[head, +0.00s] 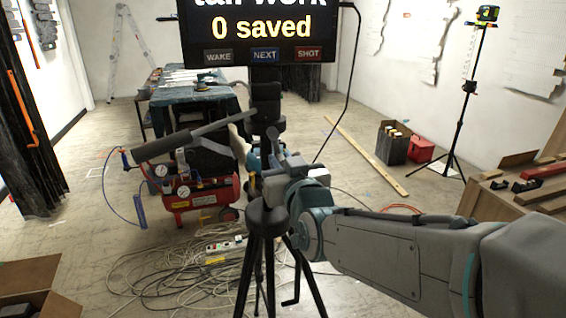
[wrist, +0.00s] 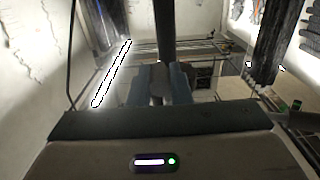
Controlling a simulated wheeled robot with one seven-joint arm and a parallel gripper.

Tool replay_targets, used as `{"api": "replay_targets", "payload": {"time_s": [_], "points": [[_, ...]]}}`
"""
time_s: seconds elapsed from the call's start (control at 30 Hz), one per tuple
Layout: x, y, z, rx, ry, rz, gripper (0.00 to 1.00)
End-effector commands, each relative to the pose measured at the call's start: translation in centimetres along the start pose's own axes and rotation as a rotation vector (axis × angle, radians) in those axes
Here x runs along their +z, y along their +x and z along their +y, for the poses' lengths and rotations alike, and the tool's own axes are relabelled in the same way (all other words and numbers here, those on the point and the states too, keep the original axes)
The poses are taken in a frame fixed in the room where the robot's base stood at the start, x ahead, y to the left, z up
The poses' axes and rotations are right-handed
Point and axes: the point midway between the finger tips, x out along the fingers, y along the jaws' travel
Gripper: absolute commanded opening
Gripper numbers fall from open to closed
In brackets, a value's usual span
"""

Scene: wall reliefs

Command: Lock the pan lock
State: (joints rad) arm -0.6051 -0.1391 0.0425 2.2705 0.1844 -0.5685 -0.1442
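A black tripod (head: 267,220) stands in front of me in the head view. Its head carries a long pan handle (head: 190,136) reaching left and a post (head: 266,100) rising to a screen (head: 265,25) that reads "0 saved". My arm comes in from the right, and my gripper (head: 278,152) is at the tripod head, beside the post. In the wrist view the blue fingers of my gripper (wrist: 160,84) have a dark post (wrist: 164,35) beyond them.
A red compressor (head: 200,194) and loose cables (head: 185,258) lie on the floor behind and left of the tripod. A covered table (head: 190,105) is at the back. An open carton (head: 35,285) is at lower left.

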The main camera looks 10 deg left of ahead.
Motion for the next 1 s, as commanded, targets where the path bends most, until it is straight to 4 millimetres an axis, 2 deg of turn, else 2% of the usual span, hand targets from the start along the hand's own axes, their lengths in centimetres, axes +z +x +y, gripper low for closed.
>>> {"api": "replay_targets", "payload": {"time_s": [0.3, 0.6, 0.93, 0.97, 1.0], "points": [[0.6, 0.0, -0.5, -0.001, 0.080, 0.001, 0.00], [0.3, 0.0, -1.2, -0.002, 0.199, 0.000, 0.00], [0.1, 0.0, -1.2, -0.003, 0.206, -0.002, 0.00], [0.1, 0.0, -1.2, -0.003, 0.206, -0.002, 0.26], [0.1, 0.0, -1.2, -0.003, 0.206, -0.002, 0.38]]}}
